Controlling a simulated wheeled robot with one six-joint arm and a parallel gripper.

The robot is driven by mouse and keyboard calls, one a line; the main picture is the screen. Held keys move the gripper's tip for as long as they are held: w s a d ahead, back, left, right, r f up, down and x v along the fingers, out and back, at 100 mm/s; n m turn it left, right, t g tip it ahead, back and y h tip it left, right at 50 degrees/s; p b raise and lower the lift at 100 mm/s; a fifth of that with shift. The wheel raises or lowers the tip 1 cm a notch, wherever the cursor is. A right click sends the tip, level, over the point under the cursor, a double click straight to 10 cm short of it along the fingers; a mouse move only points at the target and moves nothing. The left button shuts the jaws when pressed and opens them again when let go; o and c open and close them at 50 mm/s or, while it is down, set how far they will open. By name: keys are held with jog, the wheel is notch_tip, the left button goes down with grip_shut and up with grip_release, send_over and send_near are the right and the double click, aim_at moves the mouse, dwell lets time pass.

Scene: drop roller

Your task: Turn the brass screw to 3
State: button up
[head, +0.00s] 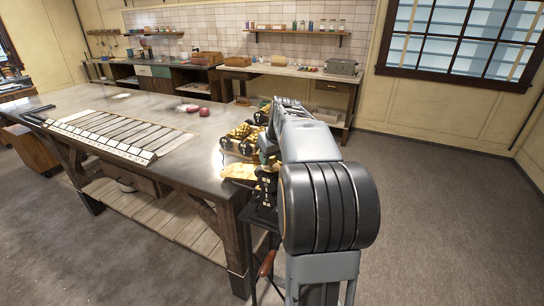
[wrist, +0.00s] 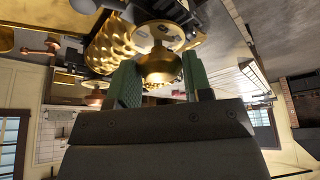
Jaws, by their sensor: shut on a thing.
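The brass screw (wrist: 160,68) is a rounded knob between the two green finger pads of my gripper (wrist: 160,80) in the wrist view. The gripper is shut on it. A pale round dial (wrist: 170,36) with dark marks sits right behind the knob; I cannot read its figures or tell where the screw points. The brass drop roller (head: 243,139) stands at the right end of the long table in the head view, and its dimpled rollers (wrist: 110,45) show beside the dial in the wrist view. My arm hides the screw and most of the gripper in the head view.
The long table (head: 178,165) carries a slatted board (head: 105,133) and small red things (head: 196,109). A wooden crank handle (head: 267,263) hangs low beside the table's right end. A back counter (head: 300,72) holds boxes and a grey container. The floor at right is clear.

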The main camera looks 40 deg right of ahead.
jog(key=shift+c, duration=0.8)
jog(key=shift+m+h, duration=0.4)
jog(key=shift+m, duration=0.5)
jog(key=o, duration=0.9)
jog(key=v, duration=1.4)
jog(key=shift+w, duration=0.25)
jog(key=shift+w, duration=0.1)
